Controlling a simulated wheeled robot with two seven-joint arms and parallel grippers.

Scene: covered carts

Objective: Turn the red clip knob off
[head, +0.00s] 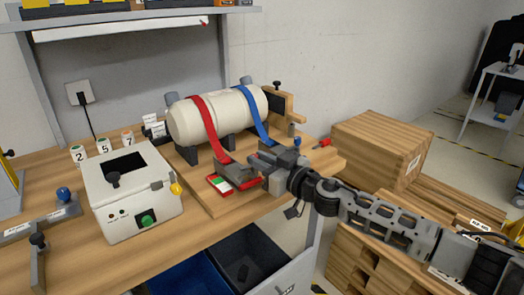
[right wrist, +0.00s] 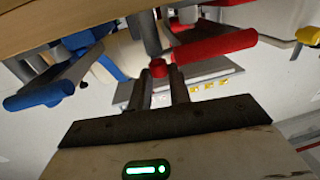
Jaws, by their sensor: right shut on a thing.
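A cream tank (head: 218,117) lies on a wooden board, held by a red strap (head: 207,128) and a blue strap (head: 256,118). The red clip (head: 220,184) sits at the lower front end of the red strap. My right gripper (head: 262,175) reaches over it from the right and partly hides it. In the right wrist view, the red clip (right wrist: 215,46) shows with its small red knob (right wrist: 158,68) between my two fingertips, which are shut on it. The blue clip (right wrist: 40,92) is to the left there. My left gripper is not in view.
A white box with a green button (head: 147,219) stands left of the tank. A wooden crate (head: 383,150) stands to the right. Blue and black bins (head: 245,262) are below the bench's front edge. A shelf (head: 130,18) hangs above.

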